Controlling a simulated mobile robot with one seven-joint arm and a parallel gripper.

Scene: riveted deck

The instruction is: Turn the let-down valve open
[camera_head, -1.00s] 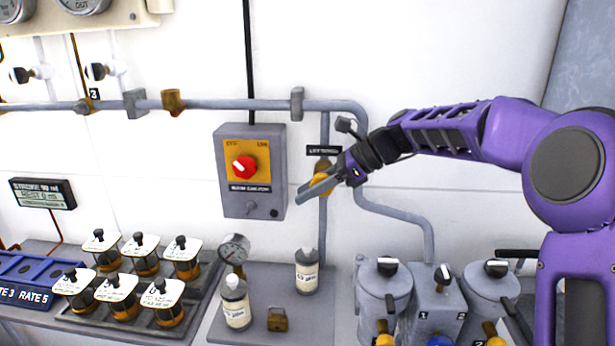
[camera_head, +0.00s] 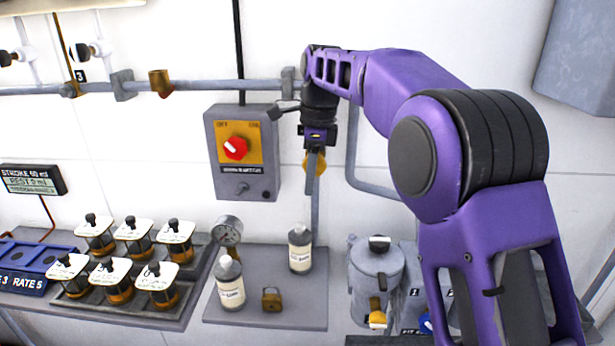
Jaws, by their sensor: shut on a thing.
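The let-down valve is a brass fitting (camera_head: 321,165) on the vertical grey pipe, just right of the switch box. Its handle is mostly hidden by my gripper, so its exact angle cannot be read. My gripper (camera_head: 311,180) is in front of the valve with its grey fingers pointing down. It is shut on the valve handle. My wrist and forearm come in from the upper right and cover the label seen above the valve earlier.
A grey switch box (camera_head: 263,160) with a red knob is close left of my gripper. A grey pot (camera_head: 377,271) stands lower right. Pipes run along the wall.

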